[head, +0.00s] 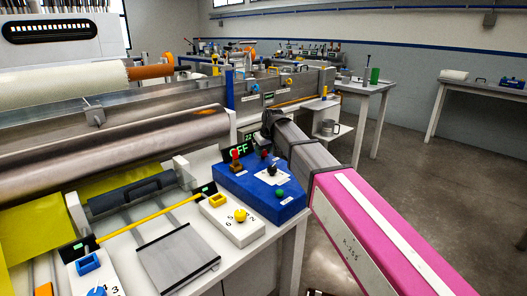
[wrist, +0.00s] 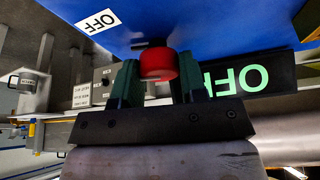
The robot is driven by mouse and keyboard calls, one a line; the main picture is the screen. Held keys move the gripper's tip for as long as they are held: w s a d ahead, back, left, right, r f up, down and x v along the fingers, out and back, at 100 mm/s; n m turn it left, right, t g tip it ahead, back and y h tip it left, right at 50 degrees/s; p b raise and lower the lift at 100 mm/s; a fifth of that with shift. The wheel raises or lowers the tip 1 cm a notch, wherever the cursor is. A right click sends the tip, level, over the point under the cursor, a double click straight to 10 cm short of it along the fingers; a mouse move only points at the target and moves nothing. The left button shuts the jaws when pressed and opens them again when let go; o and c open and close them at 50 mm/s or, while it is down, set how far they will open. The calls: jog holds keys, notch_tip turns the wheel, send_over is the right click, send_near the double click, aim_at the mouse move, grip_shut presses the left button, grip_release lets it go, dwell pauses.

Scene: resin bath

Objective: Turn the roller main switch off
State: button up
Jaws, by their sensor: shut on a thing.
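In the wrist view my gripper (wrist: 158,76) is shut on a red knob (wrist: 158,64), with one dark green finger on each side. The knob stands on a blue panel, and a white OFF label (wrist: 98,22) is beside it. A display (wrist: 236,80) on the other side shows OFF in green letters. In the head view the blue control box (head: 262,204) stands on the machine's right end, with the OFF display (head: 239,150) behind it. My arm comes in from the right, its dark end just beyond the box; my fingertips are hidden there.
A white panel with a yellow knob (head: 240,215) is in front. Metal rollers (head: 120,140) lie left. Floor (head: 400,165) is free on the right.

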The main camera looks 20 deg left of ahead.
jog(key=m+h, duration=0.1)
jog(key=m, duration=0.2)
jog(key=m+t+h, duration=0.1)
jog(key=m, duration=0.3)
jog(key=shift+s+t, duration=0.1)
jog(key=shift+t, duration=0.2)
dwell(0.4)
jog(key=o, duration=0.9)
jog(key=v, duration=1)
jog(key=shift+s+a+r, duration=0.15)
jog(key=shift+s+r, duration=0.05)
jog(key=shift+r, duration=0.2)
